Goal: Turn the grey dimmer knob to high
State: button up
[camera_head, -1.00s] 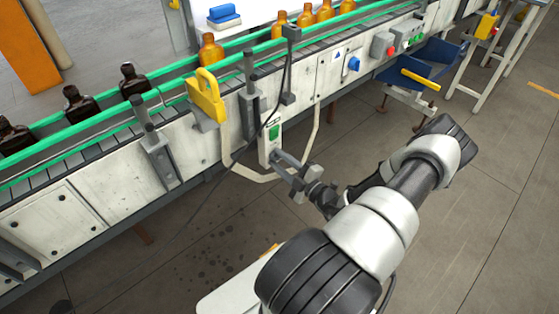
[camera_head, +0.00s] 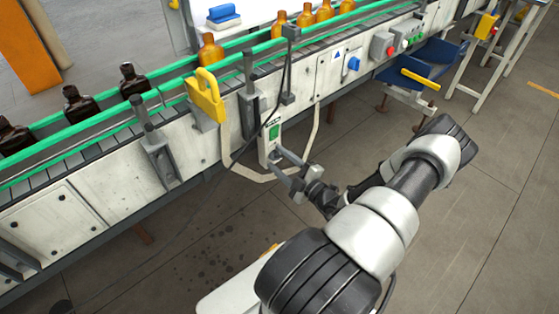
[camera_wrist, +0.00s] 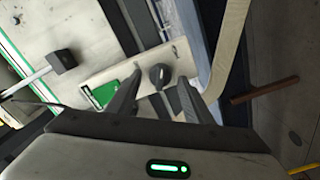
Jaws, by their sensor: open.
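The grey dimmer knob (camera_wrist: 160,75) is a dark round knob on a narrow white control box, beside a green display (camera_wrist: 104,94), in the wrist view. The white control box (camera_head: 264,146) hangs on the side of the conveyor in the head view, with its green display at the top. My gripper (camera_wrist: 160,79) is open, with one finger on each side of the knob and a gap showing between. In the head view my gripper (camera_head: 282,161) is at the lower part of the box, and the knob cannot be made out there.
The conveyor (camera_head: 110,160) with green rails carries dark and amber bottles. A yellow padlock-shaped part (camera_head: 206,96) is left of the box. A pale cable (camera_head: 245,174) loops below it. A blue knob (camera_head: 353,64) and a red button (camera_head: 390,51) are further right. The floor in front is open.

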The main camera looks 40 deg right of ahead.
jog(key=s+d, duration=0.1)
jog(key=s, duration=1.6)
jog(key=shift+s+d, duration=0.15)
jog(key=shift+d, duration=0.05)
